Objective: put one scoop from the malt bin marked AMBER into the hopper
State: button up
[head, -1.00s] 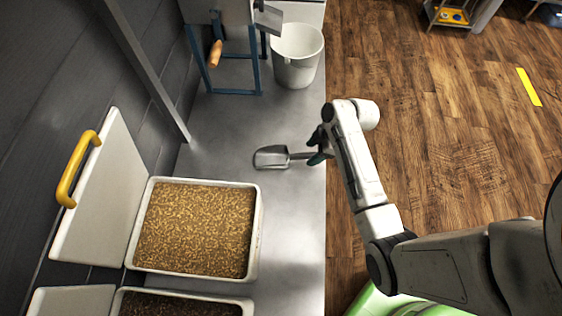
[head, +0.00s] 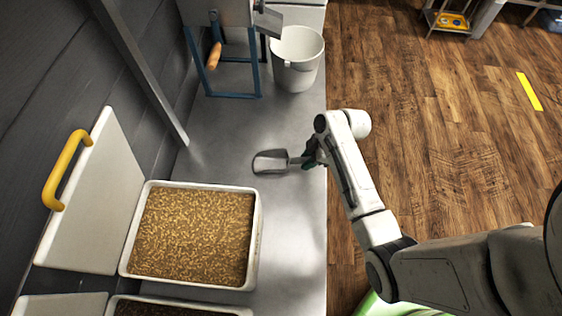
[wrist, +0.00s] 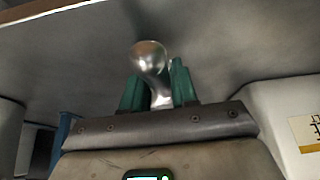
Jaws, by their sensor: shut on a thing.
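A metal scoop (head: 270,162) is on or just above the grey counter, its bowl pointing left and looking empty. My gripper (head: 311,155) is shut on its handle at the counter's right edge. In the wrist view the rounded metal handle end (wrist: 150,58) shows between my green fingers (wrist: 158,88). A bin of golden-brown malt (head: 257,240) stands at lower left, its lid (head: 85,215) leaning open against the wall. I cannot read any AMBER mark. The mill (head: 225,12) on blue legs stands at the back; its hopper opening is not visible.
A second bin with dark malt (head: 180,302) is cut off at the bottom. A white bucket (head: 297,75) stands by the mill's chute (head: 268,20). A metal post (head: 140,75) rises at left. The counter (head: 225,125) between malt and mill is clear.

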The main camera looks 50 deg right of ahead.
grip_shut()
jog(key=shift+r, duration=0.15)
notch_tip(320, 180, up, 6)
jog(key=p, duration=0.6)
grip_release()
grip_shut()
